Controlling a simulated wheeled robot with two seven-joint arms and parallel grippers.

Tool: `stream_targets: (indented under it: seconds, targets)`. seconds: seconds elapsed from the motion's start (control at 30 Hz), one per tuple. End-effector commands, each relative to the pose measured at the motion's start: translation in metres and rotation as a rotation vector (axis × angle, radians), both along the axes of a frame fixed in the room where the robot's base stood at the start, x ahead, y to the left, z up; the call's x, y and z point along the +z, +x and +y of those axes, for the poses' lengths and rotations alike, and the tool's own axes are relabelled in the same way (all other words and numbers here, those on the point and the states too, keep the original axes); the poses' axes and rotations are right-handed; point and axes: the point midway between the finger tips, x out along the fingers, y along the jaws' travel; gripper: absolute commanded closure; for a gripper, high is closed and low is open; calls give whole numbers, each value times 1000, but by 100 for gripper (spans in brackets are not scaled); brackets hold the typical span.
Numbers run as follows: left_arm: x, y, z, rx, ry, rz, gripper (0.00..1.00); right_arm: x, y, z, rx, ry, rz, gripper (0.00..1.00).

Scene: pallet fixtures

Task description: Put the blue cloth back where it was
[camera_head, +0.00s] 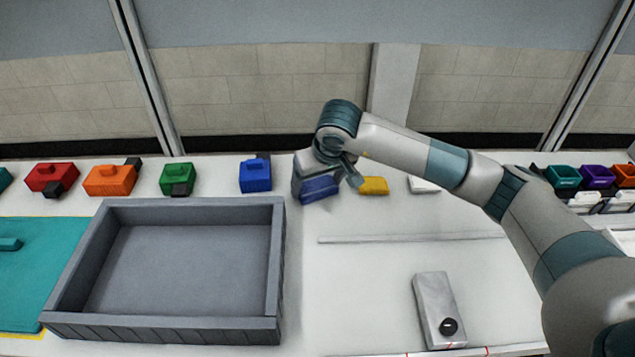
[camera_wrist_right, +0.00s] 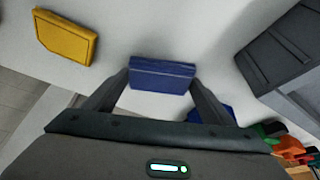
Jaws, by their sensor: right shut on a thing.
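The blue cloth (camera_head: 320,188) is a flat folded block near the back of the white table. It also shows in the right wrist view (camera_wrist_right: 162,76), between the two fingertips. My right gripper (camera_head: 328,175) is shut on it, with a finger on each side. In the head view the gripper and wrist partly cover the cloth. Whether the cloth touches the table I cannot tell. A yellow folded cloth (camera_head: 373,186) lies just to its right, apart from it. My left gripper is not in view.
A white block (camera_head: 424,185) lies further right. A large grey tray (camera_head: 279,265) stands empty at left. A blue bin (camera_head: 255,176) and other coloured pieces line the back edge. A grey box with a black knob (camera_head: 436,308) stands in front. The table between is mostly clear.

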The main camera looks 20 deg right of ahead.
Motion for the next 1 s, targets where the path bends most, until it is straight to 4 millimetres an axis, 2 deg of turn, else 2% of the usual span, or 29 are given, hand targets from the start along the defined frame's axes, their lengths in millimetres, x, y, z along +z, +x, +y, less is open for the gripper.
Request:
stream_targets:
  seconds: [0.03,0.1,0.63,0.77,1.0]
  targets:
    - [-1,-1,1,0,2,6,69,0,0,0,0,0,0,16]
    - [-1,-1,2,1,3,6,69,0,0,0,0,0,0,4]
    - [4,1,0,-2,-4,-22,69,6,0,0,0,0,-3,4]
    - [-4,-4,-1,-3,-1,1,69,21,-6,-1,0,1,-5,4]
    - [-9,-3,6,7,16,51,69,60,-23,-3,2,0,-6,4]
